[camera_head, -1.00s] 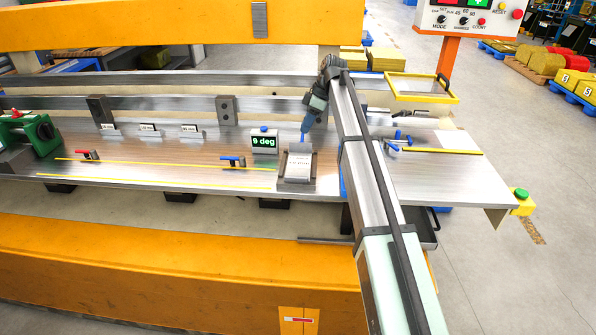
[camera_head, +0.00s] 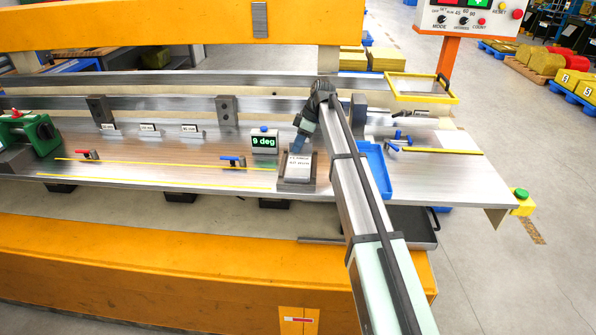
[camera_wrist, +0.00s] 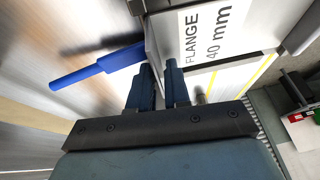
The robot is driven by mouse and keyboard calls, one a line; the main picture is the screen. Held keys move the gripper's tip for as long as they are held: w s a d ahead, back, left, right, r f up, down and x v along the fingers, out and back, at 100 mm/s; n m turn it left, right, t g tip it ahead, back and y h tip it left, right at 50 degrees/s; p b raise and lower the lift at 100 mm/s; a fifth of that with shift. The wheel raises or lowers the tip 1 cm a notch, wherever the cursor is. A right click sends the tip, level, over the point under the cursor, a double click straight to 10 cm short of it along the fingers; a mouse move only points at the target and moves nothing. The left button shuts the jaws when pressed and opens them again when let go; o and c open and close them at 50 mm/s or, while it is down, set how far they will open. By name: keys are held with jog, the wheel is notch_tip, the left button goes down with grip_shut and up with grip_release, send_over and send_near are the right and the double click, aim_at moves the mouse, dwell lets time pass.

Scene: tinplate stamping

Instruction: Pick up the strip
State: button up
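I cannot pick out a loose strip with certainty in either view. My gripper (camera_head: 298,147) is pointed down just behind the small sign stand (camera_head: 297,181) on the metal bench. In the wrist view its two dark blue fingers (camera_wrist: 159,68) stand a narrow gap apart, with nothing visible between them. A grey block with a white label (camera_wrist: 209,35) reading "FLANGE 40 mm" is just beyond the fingertips. A blue rod (camera_wrist: 97,68) sticks out to the left of the block. Whether the fingers touch the block cannot be told.
A "9 deg" display (camera_head: 264,144) stands left of the sign. A blue tray (camera_head: 375,170) lies right of my arm. Red-handled (camera_head: 87,155) and blue-handled (camera_head: 232,161) clamps sit on the bench.

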grip_shut()
jog(key=shift+r, duration=0.1)
